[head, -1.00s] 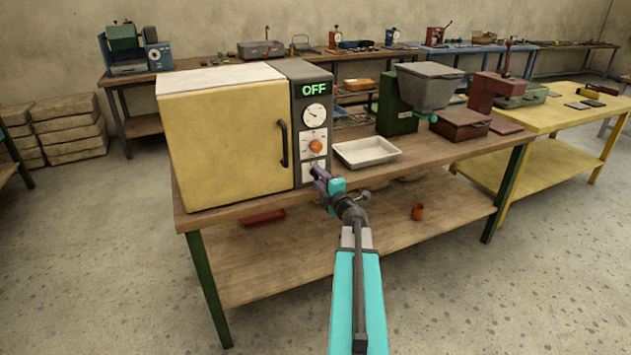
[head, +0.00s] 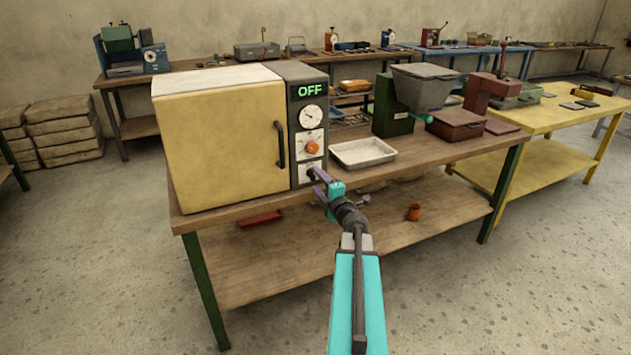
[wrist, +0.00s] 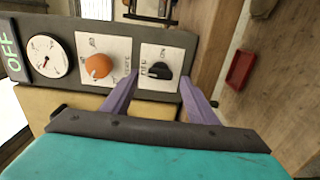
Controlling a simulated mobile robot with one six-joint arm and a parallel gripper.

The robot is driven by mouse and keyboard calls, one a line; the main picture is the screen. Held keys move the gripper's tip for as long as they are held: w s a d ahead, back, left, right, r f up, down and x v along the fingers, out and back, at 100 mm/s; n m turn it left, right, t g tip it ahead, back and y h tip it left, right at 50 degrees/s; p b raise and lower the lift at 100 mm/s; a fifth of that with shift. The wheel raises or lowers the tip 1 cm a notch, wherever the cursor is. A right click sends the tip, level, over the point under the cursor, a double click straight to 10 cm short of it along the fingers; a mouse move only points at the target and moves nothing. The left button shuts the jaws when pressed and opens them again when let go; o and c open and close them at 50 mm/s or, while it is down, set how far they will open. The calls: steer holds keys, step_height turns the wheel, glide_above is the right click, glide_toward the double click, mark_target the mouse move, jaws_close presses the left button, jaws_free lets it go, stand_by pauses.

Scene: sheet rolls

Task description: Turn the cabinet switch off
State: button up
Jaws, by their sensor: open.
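The yellow cabinet (head: 222,143) stands on the wooden bench with its door shut. Its grey panel carries a green display (head: 310,90) that reads OFF. Below are a round gauge (head: 311,117) and an orange knob (head: 312,147), also in the wrist view (wrist: 98,66). The black switch (wrist: 160,71) sits on a white plate at the panel's lower end, with OFF and ON lettering. In the head view my gripper mostly hides it. My gripper (head: 315,183) is open and empty in front of the switch. In the wrist view its purple fingers flank the switch, apart from it.
A white tray (head: 363,152) lies on the bench right of the cabinet. A green machine with a grey hopper (head: 424,88) stands behind it. A red tray (head: 260,219) and an orange cup (head: 414,212) are on the lower shelf. The floor in front is clear.

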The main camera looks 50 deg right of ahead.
steer(key=p+v, duration=0.5)
steer(key=v, duration=0.4)
steer(key=shift+p, duration=0.3)
steer(key=shift+p+v, duration=1.15)
steer(key=shift+p, duration=1.7)
